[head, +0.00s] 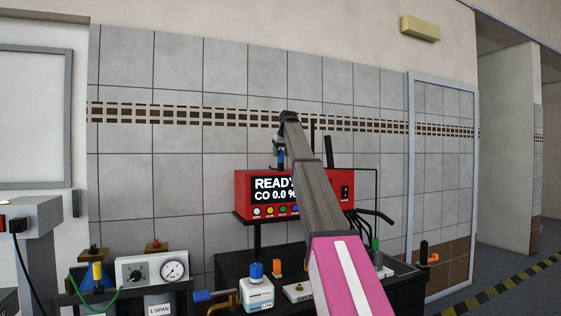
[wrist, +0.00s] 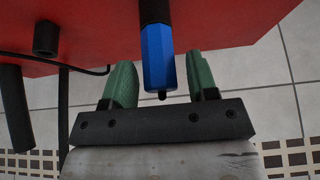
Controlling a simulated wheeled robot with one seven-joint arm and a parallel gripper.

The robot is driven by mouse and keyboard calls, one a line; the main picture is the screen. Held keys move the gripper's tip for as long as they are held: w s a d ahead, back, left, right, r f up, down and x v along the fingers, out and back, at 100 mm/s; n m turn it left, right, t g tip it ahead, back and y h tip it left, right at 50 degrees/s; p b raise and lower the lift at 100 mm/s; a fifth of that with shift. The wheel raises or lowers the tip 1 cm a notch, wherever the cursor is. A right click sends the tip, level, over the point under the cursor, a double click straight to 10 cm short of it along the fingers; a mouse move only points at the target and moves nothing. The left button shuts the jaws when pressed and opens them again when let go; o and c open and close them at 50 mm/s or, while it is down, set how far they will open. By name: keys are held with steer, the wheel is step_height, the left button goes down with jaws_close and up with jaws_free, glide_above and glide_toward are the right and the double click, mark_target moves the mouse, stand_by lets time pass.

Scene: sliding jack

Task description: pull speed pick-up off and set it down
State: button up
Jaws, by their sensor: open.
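A blue faceted grip with a black stem, which I take to be the speed pick-up (wrist: 158,55), stands by the red analyser box. In the head view this blue piece (head: 281,156) shows upright above the top edge of the box, beside my arm. My gripper (wrist: 161,72) is open. Its two green fingers lie on either side of the blue grip in the wrist view, with gaps on both sides. Whether the grip is fully at finger depth I cannot tell. My arm hides part of the box front and most of the gripper in the head view.
The red box (head: 256,209) reads READY and CO 0.0 %. Black rods and cables (head: 368,216) stand at its right. A dark bench (head: 232,262) below holds a white bottle (head: 257,293) and small fittings. A gauge box (head: 152,271) stands left. The tiled wall is close behind.

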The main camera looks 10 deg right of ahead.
jaws_close()
steer(key=shift+r, duration=0.65)
stand_by(0.7)
steer(key=shift+r, duration=2.3)
